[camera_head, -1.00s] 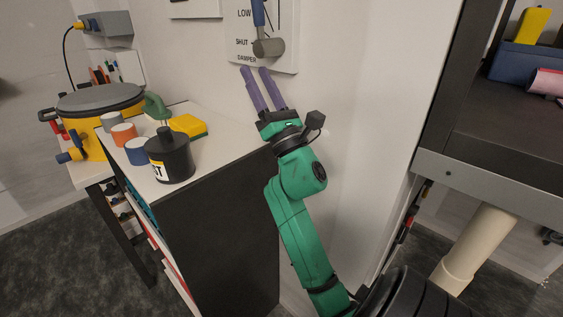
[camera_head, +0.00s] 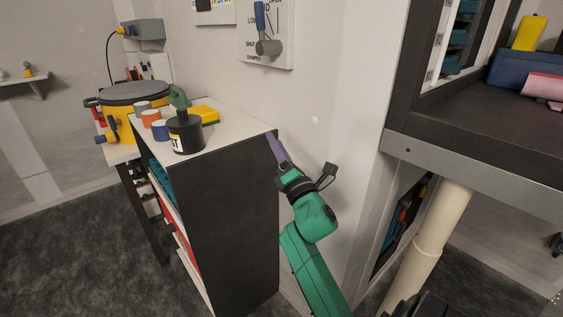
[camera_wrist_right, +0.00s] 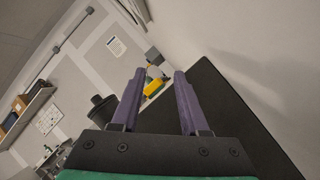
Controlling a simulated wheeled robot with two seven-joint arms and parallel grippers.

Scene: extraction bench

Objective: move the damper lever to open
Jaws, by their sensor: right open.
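The damper lever (camera_head: 260,16) has a blue handle rising from a grey round hub on a white wall panel (camera_head: 283,56). The panel's lettering is small, and its top is cut off by the picture edge. My right gripper (camera_head: 272,134) is below the panel, beside the cabinet's right edge, apart from the lever. Its purple fingers overlap in the head view. In the right wrist view the two fingers (camera_wrist_right: 159,75) stand apart with nothing between them. The lever cannot be made out there. My left gripper is not in view.
A black-sided cabinet (camera_head: 232,215) stands left of my right arm. On its top are a black labelled canister (camera_head: 186,137), a yellow block (camera_head: 205,114) and small coloured cylinders. A grey-edged dark shelf unit (camera_head: 470,158) is at the right. The wall below the panel is clear.

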